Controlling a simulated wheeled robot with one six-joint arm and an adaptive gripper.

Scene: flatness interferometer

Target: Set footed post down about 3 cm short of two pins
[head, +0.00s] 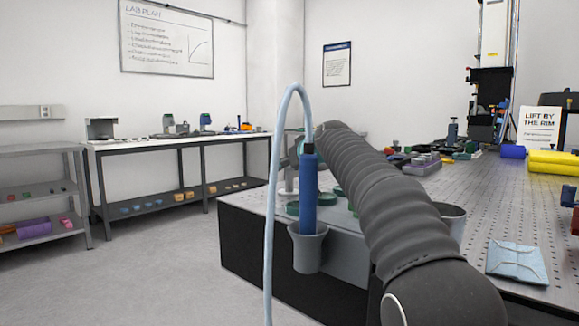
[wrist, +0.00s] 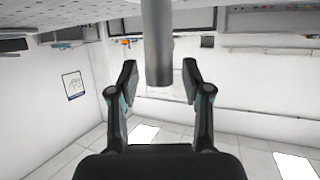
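In the wrist view a plain grey cylinder (wrist: 157,45), perhaps the footed post, comes in from the top edge and ends between the fingers of my gripper (wrist: 159,70). The fingers are apart, with a visible gap on each side of the cylinder. Its foot is out of frame. In the head view my gripper is mostly hidden behind my arm, the hose and a blue cylinder. A pale upright piece shows there at the bench's left edge, too covered to identify. I cannot pick out the two pins.
A blue cylinder (head: 309,192) stands in a grey cup (head: 308,252) on the near side of the bench. A pale blue hose (head: 272,200) arches beside it. The perforated bench top (head: 480,200) holds a blue packet (head: 516,262) and a yellow roll (head: 555,164).

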